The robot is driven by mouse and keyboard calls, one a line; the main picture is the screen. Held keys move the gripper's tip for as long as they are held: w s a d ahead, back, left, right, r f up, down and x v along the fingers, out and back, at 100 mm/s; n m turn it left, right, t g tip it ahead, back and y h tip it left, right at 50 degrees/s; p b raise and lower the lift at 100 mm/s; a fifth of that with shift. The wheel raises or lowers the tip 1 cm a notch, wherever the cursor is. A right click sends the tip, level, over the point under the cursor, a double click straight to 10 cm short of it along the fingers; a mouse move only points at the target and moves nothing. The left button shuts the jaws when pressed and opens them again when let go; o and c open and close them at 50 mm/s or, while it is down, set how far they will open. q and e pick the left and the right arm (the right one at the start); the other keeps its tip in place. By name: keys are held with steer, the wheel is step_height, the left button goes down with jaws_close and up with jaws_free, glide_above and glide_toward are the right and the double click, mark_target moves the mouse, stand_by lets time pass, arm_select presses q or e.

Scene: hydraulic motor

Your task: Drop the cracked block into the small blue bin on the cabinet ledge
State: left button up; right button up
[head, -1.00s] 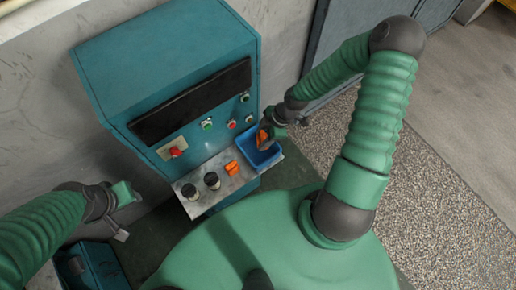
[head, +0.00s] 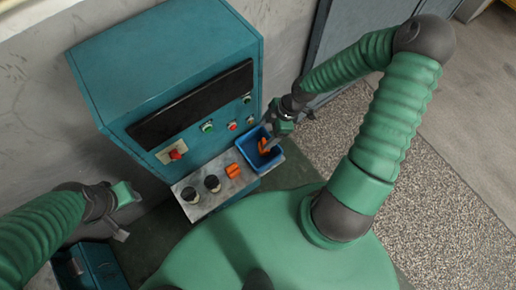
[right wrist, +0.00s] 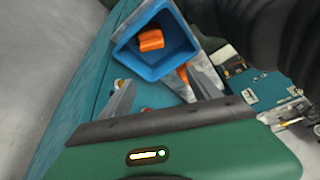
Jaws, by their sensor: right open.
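An orange block (head: 264,146) lies inside the small blue bin (head: 249,143) at the right end of the cabinet ledge. In the right wrist view, the orange block (right wrist: 151,40) rests inside the blue bin (right wrist: 166,70), clear of my fingers. The crack is too small to make out. My right gripper (head: 273,138) is above the bin's right side, its fingers spread and empty in the right wrist view (right wrist: 160,78). My left gripper (head: 121,214) is at the left, away from the ledge; its jaw opening is unclear.
A second orange piece (head: 233,171) sits on the grey ledge (head: 208,204), left of the bin. Two dark-topped cylinders (head: 212,183) stand further left. The teal cabinet (head: 165,60) with a red switch and buttons rises behind. Open floor lies to the right.

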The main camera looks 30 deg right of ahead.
arm_select(q)
steer(key=shift+s+d+r, duration=0.1)
steer(key=shift+s+r, duration=0.1)
steer(key=shift+r, duration=0.1)
arm_select(e)
steer(key=v, duration=1.3)
steer(key=shift+s, duration=0.4)
arm_select(q)
steer(key=shift+s, duration=0.1)
arm_select(e)
steer(key=shift+s+d, duration=0.1)
steer(key=shift+d, duration=0.15)
